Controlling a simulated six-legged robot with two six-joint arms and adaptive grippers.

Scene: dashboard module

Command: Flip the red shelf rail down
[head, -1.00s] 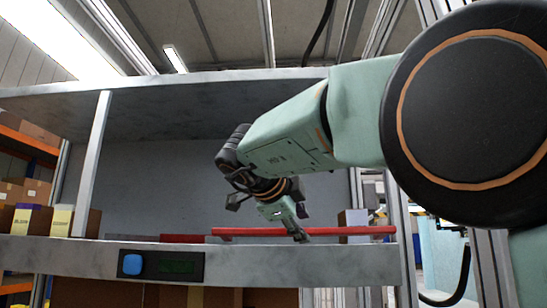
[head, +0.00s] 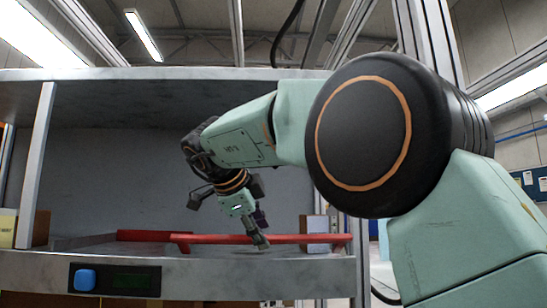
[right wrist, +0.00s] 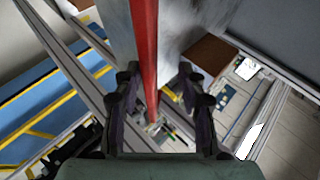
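The red shelf rail (head: 295,239) runs level along the front edge of the grey shelf (head: 215,272), a little above it. It also shows in the right wrist view (right wrist: 145,45), running between my fingers. My right gripper (head: 258,241) reaches down to the rail near its middle and covers part of it. In the right wrist view my right gripper (right wrist: 159,95) is open, with one finger on each side of the rail. A visible gap separates the rail from each finger there. My left gripper is not in view.
A blue button (head: 85,280) and a dark display sit on the shelf front at left. A box (head: 316,232) stands behind the rail's right end. A post (head: 36,165) and top panel frame the bay.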

